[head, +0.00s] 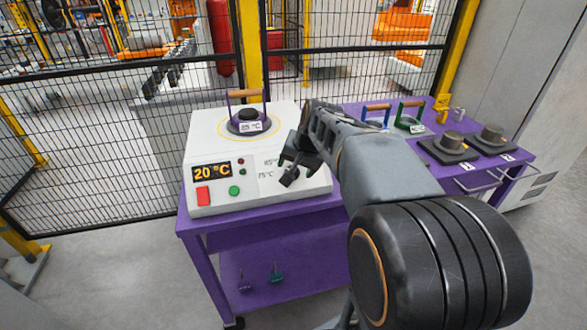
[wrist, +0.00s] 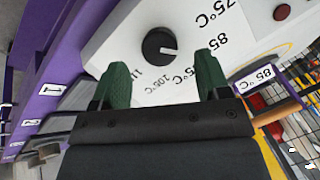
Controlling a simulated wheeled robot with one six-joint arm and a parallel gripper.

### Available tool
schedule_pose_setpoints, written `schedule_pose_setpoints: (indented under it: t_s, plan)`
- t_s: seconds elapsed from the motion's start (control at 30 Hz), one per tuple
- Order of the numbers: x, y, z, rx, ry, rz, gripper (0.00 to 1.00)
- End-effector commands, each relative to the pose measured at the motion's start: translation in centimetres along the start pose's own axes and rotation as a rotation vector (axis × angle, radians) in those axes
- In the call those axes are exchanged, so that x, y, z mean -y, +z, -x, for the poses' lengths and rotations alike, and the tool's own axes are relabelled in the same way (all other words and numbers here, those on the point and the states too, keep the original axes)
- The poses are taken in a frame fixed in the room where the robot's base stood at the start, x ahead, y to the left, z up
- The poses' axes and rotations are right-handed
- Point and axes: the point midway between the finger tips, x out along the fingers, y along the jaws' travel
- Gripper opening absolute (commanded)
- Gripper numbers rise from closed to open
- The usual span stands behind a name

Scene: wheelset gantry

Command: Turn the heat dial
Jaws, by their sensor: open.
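The heat dial (wrist: 160,44) is a black round knob with a white pointer line, on the sloped white front of the heater (head: 228,120). In the wrist view the pointer points right. Printed temperatures surround it, among them 75, 85 and 105 °C; one is partly covered by a finger. My gripper (head: 290,170) is over the right part of the panel and hides the dial in the head view. In the wrist view my gripper (wrist: 161,68) is open, its green fingertips apart and empty. The dial appears just beyond and between them, not gripped. The display (head: 211,172) reads 20 °C.
A red button (head: 203,196) and a green button (head: 234,190) sit on the panel. A handled piece labelled 85 °C (head: 248,126) stands on the heater top. Green (head: 410,122) and blue-handled (head: 376,118) pieces and dark blocks (head: 450,148) stand on the purple table (head: 523,165). Black mesh fence behind.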

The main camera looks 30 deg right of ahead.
Motion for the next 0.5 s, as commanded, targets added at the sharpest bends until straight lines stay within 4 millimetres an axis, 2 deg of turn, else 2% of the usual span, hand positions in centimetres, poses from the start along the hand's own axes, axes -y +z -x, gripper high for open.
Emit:
schedule_pose_setpoints:
  t_s: [0.03,0.2,0.5]
  plan:
    - [0.1,-0.1,1.4,-0.005,-0.001,0.000,0.70]
    - [0.1,-0.1,4.9,-0.004,0.000,0.000,0.70]
    - [0.1,0.0,9.1,-0.001,0.000,-0.001,0.70]
